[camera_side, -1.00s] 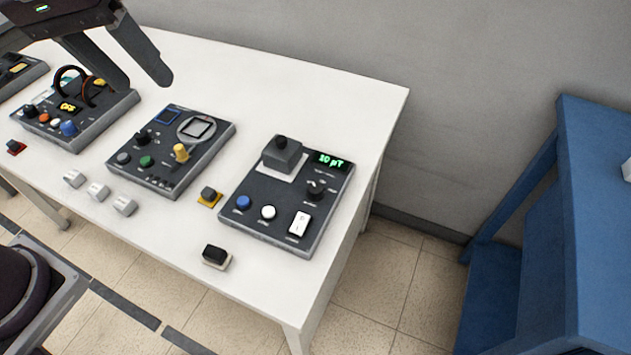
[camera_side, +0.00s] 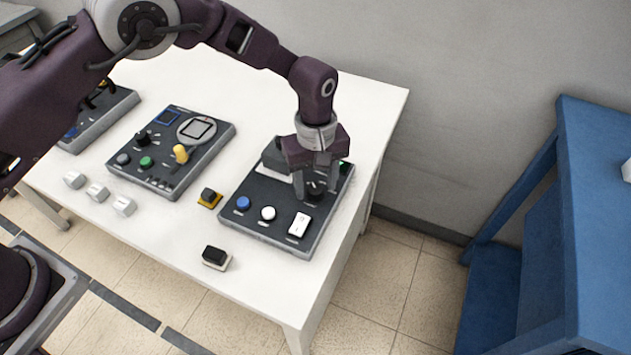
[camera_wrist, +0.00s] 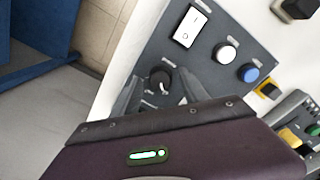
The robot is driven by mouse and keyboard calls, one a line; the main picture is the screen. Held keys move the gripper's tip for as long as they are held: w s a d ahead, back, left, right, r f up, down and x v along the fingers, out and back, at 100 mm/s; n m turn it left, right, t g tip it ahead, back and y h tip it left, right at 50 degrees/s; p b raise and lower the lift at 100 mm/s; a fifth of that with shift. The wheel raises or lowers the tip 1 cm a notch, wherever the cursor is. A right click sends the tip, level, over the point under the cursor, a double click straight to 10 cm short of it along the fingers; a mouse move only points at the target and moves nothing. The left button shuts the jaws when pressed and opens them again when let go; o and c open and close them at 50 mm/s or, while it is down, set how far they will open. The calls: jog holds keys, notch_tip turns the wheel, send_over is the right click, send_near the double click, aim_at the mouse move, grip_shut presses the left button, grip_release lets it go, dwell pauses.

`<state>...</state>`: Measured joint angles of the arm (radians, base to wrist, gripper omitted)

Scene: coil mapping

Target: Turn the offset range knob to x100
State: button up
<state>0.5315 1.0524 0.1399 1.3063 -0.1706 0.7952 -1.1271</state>
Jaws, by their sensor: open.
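A black rotary knob (camera_side: 315,187) sits on the right-hand dark panel (camera_side: 258,220); its label and scale are too small to read. In the wrist view the same knob (camera_wrist: 160,79) shows a pale pointer mark. My gripper (camera_side: 316,196) points down over this panel, open, with one finger on each side of the knob. In the wrist view its fingertips (camera_wrist: 160,90) also lie on both sides of the knob. I cannot tell whether they touch it. The panel's grey block and green display are mostly hidden behind my gripper.
The panel also bears a white rocker switch (camera_side: 299,224), a white button (camera_side: 268,213) and a blue button (camera_side: 243,203). A middle panel (camera_side: 150,170) with a yellow knob (camera_side: 181,154) stands to the left. A small black-topped block (camera_side: 215,257) lies near the table's front edge.

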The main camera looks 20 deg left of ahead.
jog(key=shift+f, duration=0.2)
grip_shut()
